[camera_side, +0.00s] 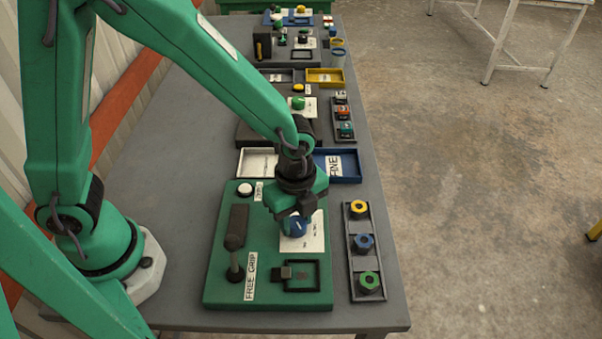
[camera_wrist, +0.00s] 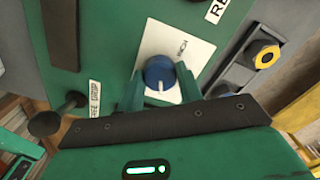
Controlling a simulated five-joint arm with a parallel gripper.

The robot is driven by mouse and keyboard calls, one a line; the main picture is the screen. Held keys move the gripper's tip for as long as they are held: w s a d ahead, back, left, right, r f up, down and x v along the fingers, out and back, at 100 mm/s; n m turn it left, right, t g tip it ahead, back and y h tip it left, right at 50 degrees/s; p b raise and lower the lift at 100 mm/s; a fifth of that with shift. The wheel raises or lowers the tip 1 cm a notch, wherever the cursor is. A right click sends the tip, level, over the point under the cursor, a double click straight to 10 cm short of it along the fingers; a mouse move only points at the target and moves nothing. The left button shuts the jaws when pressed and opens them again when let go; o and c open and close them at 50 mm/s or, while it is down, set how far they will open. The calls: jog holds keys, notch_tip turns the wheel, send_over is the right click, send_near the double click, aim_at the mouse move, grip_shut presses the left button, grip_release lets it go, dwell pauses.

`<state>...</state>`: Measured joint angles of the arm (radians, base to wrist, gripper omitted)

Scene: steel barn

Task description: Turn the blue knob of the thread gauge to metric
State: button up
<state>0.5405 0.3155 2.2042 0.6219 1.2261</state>
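The thread gauge is a green panel (camera_side: 222,283) lying on the table. Its round blue knob (camera_side: 298,228) sits on a white card; the knob also shows in the wrist view (camera_wrist: 159,70). A white mark on the knob points toward my palm in the wrist view. INCH is printed on the card (camera_wrist: 196,50) beyond the knob, slightly to its right; I cannot read the other print. My gripper (camera_side: 295,212) is down at the knob, with one green finger on each side of it in the wrist view (camera_wrist: 160,82). I cannot tell whether both fingers press on it.
The panel also bears a dark upright handle (camera_side: 236,228), a white button (camera_side: 245,188) and a black square frame (camera_side: 302,288). A rack (camera_side: 352,246) with yellow, blue and green-ringed nuts stands to its right. A blue tray (camera_side: 348,180) lies behind.

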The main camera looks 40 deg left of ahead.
aim_at(296, 222)
jog(key=shift+n, duration=0.3)
jog(key=n, duration=1.2)
dwell(0.4)
dwell(0.4)
jog(key=o, duration=1)
jog(key=shift+r, duration=0.1)
jog(key=shift+r, duration=3.85)
